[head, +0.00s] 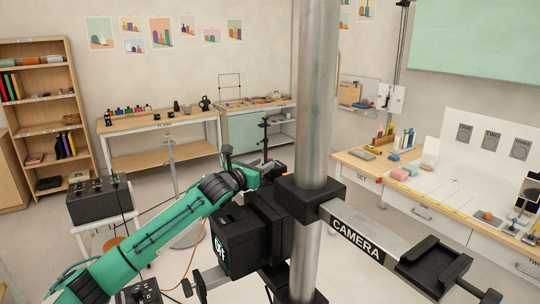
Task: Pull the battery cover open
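A black box (240,243) with white lettering is fixed to a vertical metal pole (316,100) by a black clamp (308,196). I cannot make out a separate battery cover; the side of the box away from me is hidden. My green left arm reaches in from the lower left. My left gripper (240,165) is just above and behind the box, partly hidden by its own wrist. I cannot tell whether its fingers are apart or touch the box. My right gripper is not in view.
A grey bar marked CAMERA (352,238) juts right from the pole to a black plate (434,268). A black case (100,202) stands on a small stand at left. A workbench (440,190) is at right. An orange cable hangs below the arm.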

